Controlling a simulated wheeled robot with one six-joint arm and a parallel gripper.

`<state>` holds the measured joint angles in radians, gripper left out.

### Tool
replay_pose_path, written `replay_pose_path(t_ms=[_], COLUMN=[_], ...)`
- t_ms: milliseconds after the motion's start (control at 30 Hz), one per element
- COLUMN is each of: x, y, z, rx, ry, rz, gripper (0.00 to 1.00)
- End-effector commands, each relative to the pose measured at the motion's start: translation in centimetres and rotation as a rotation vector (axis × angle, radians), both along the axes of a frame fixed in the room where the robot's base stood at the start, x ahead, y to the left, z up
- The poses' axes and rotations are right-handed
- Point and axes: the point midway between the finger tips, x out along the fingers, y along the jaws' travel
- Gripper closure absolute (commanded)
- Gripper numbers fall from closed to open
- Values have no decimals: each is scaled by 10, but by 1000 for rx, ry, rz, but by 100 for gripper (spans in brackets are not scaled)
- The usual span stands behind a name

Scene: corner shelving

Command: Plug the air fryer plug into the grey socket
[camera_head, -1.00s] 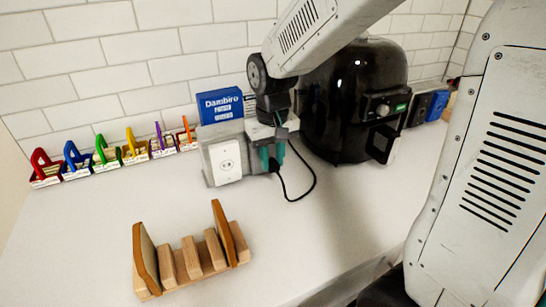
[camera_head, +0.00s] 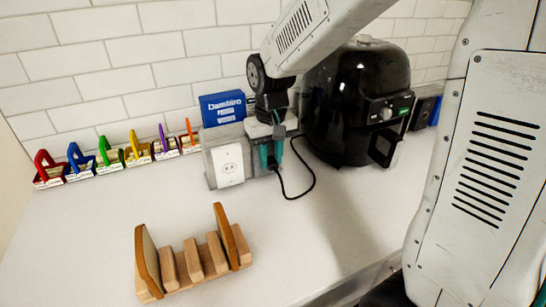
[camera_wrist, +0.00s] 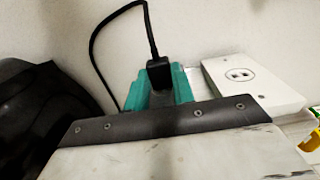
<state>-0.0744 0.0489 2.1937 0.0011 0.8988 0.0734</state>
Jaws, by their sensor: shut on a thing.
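The black air fryer (camera_head: 358,100) stands against the wall at the back. Its black cord loops over the counter to the black plug (camera_wrist: 158,72). My gripper (camera_head: 271,155) has teal fingertips and is shut on the plug, right of the grey socket box; the fingertips also show in the wrist view (camera_wrist: 160,88). The grey socket (camera_head: 209,166) is a box with a white outlet plate (camera_head: 230,165) on its front. In the wrist view the plate (camera_wrist: 252,86) lies right of the plug, apart from it. The plug's prongs are hidden.
A blue box (camera_head: 222,108) stands behind the socket. Several small coloured holders (camera_head: 108,160) line the wall at left. A wooden rack (camera_head: 193,260) stands on the front counter. The counter between rack and socket is clear.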

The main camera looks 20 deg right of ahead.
Motion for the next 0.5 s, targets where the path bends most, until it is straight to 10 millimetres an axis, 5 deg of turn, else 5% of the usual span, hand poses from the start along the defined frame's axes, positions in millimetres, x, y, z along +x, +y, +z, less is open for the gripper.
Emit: replay_pose_path(t_ms=[200,233,300,500], x=[5,5,5,5], y=[0,0,0,0], z=[0,0,0,0], rx=[0,0,0,0], ry=[0,0,0,0], rz=[0,0,0,0], gripper=[98,70,50,50])
